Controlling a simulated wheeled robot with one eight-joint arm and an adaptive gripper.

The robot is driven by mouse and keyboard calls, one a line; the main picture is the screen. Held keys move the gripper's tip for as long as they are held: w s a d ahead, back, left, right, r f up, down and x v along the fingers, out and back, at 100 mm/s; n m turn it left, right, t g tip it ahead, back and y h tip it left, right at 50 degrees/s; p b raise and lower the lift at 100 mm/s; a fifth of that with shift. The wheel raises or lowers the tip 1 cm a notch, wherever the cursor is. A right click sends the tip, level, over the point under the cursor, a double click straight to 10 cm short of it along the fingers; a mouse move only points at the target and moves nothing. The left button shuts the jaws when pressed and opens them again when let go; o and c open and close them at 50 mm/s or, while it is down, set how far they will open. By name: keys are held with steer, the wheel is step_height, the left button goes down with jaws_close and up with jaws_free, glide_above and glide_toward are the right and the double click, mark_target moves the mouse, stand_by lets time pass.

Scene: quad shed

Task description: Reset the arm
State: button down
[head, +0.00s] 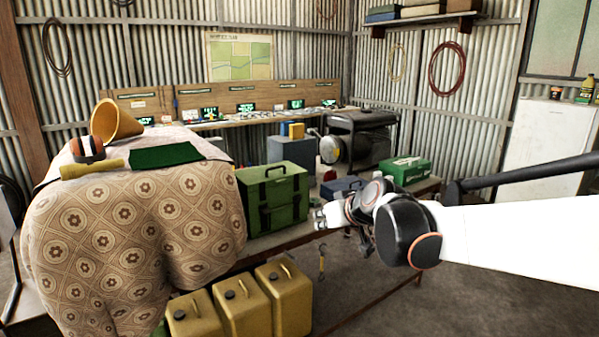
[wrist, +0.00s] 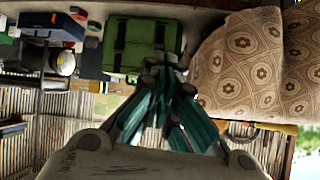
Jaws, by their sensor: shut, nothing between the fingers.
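My arm reaches in from the right in the head view, with my gripper (head: 324,218) pointing left. The gripper is held in front of the bench, close to the right end of a green case (head: 272,198). In the wrist view my gripper (wrist: 165,62) has its teal fingers drawn together, with nothing seen between them. The green case (wrist: 135,45) shows just beyond the fingertips there. I cannot tell whether the fingers touch it.
Yellow jerrycans (head: 240,305) stand below the bench. A green box (head: 405,170) and a generator (head: 362,137) are further back. The floor (head: 450,290) at right is clear.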

steer(key=s+d+f+m+g+h, duration=0.1)
steer(key=s+d, duration=0.3)
steer(key=s, duration=0.6)
steer(key=s+d+f+m+g+h, duration=0.1)
steer(key=s+d+f, duration=0.3)
steer(key=s, duration=0.7)
steer(key=s+d+f+m+h, duration=0.2)
steer(key=s+d, duration=0.4)
steer(key=s, duration=0.5)
steer(key=shift+s+f+g+h, duration=0.25)
steer(key=shift+g+h, duration=0.15)
steer(key=shift+h, duration=0.2)
steer(key=shift+d+r, duration=0.1)
